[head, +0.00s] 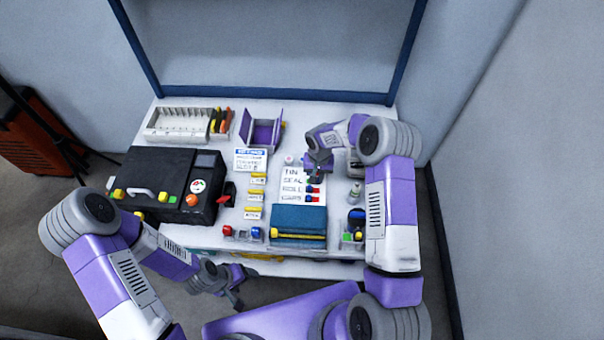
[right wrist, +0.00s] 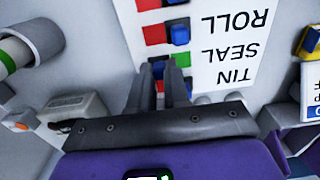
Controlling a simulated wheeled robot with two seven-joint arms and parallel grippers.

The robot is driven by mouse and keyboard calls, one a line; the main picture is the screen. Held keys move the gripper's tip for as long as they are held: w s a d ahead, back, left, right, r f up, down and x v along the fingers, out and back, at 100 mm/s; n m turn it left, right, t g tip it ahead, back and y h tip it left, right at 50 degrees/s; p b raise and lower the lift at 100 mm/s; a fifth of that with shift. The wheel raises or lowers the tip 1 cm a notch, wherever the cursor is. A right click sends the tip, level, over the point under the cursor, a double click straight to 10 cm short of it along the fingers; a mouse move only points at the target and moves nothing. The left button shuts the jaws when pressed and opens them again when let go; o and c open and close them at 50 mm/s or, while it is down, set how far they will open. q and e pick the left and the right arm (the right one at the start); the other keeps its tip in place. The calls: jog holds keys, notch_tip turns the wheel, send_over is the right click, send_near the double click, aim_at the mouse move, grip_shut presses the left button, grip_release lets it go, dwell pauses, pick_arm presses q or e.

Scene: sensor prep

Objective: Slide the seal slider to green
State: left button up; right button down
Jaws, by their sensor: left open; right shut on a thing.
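A white panel (head: 290,183) with rows lettered TIN, SEAL and ROLL lies on the table; it shows upside down in the right wrist view (right wrist: 215,83). My right gripper (head: 317,176) is over its slider column. In the right wrist view the fingers (right wrist: 160,75) are shut on the small blue knob of the seal slider (right wrist: 158,66), at the left part of its row. A little green shows beside the right finger. The roll slider's blue knob (right wrist: 180,34) sits right of a red patch. My left gripper (head: 238,293) is open and empty in front of the table.
A black case (head: 165,178) stands at the left and a blue box with a yellow bar (head: 298,222) in front of the panel. A white rack (head: 177,124) and purple holder (head: 262,130) are behind.

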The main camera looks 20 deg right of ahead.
jog(key=shift+d, duration=0.15)
jog(key=shift+s+d, duration=0.1)
jog(key=shift+d, duration=0.05)
jog(key=c, duration=1.1)
grip_release()
jog(key=shift+r, duration=0.3)
notch_tip(320, 180, up, 7)
jog(key=shift+r+p, duration=0.1)
jog(key=shift+p, duration=1.05)
